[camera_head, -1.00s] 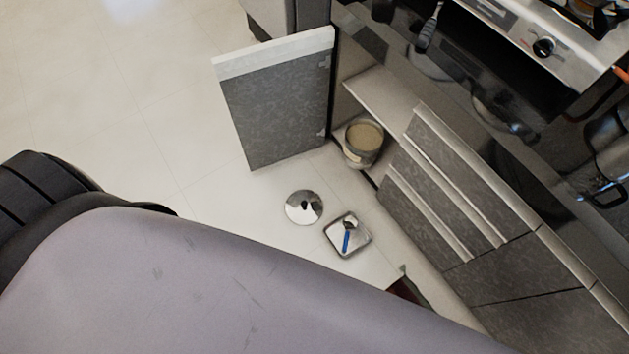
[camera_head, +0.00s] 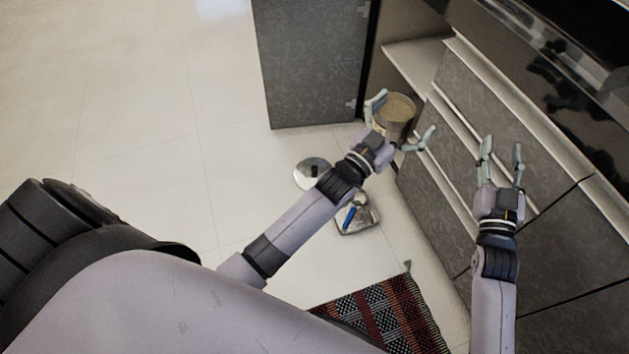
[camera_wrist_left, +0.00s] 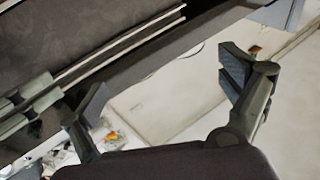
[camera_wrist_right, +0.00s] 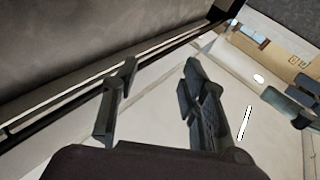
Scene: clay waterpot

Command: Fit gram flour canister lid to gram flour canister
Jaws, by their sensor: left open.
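The gram flour canister (camera_head: 398,106), a round pot filled with beige flour, stands at the open low cabinet in the head view. The lid, a shiny steel disc with a dark knob (camera_head: 308,170), lies flat on the floor; my left forearm partly hides it. My left gripper (camera_head: 403,117) is open, its fingers to either side of the canister in the picture. The left wrist view does not clearly show the canister between the fingers (camera_wrist_left: 165,82). My right gripper (camera_head: 502,147) is open and empty in front of the drawers; it also shows in the right wrist view (camera_wrist_right: 158,75).
A small metal tray (camera_head: 368,228) with a blue-handled spoon lies beside the lid, partly behind my left arm. The cabinet door (camera_head: 310,65) stands open. Drawer fronts (camera_head: 480,100) line the right. A patterned rug (camera_head: 385,315) lies nearer. Floor at left is clear.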

